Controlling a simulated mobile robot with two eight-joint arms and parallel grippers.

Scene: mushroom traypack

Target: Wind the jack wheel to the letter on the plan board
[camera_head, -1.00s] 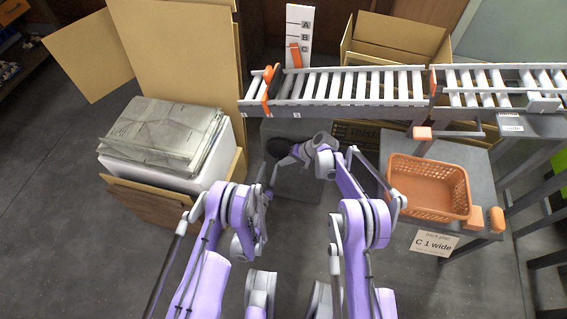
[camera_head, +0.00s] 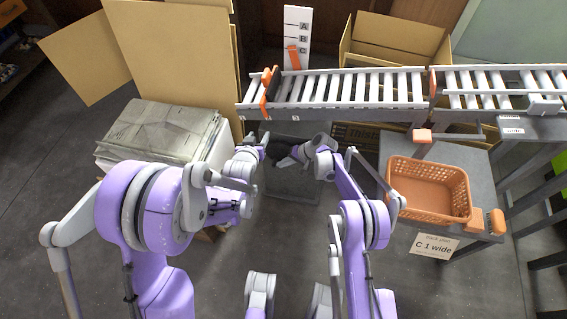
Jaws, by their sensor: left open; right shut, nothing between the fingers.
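The plan board (camera_head: 436,246), a small card at the table's front right, reads "C 1 wide". The white letter scale (camera_head: 298,24) behind the roller conveyor carries A, B and C from top to bottom. Its orange pointer (camera_head: 293,58) has its top near the C line. My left gripper (camera_head: 262,140) is open, just below the conveyor's left end. My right gripper (camera_head: 285,154) is shut and empty, close to its right. A dark rounded shape lies between them; I cannot tell whether it is the jack wheel or gripper fingers. Otherwise the wheel is hidden.
The roller conveyor (camera_head: 350,88) crosses the back, with an orange piece (camera_head: 265,95) at its left end. An orange basket (camera_head: 430,209) stands on the right table. Flattened grey sheets (camera_head: 160,128) are stacked at left. Open cardboard boxes (camera_head: 397,38) stand behind. Dark floor shows in front.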

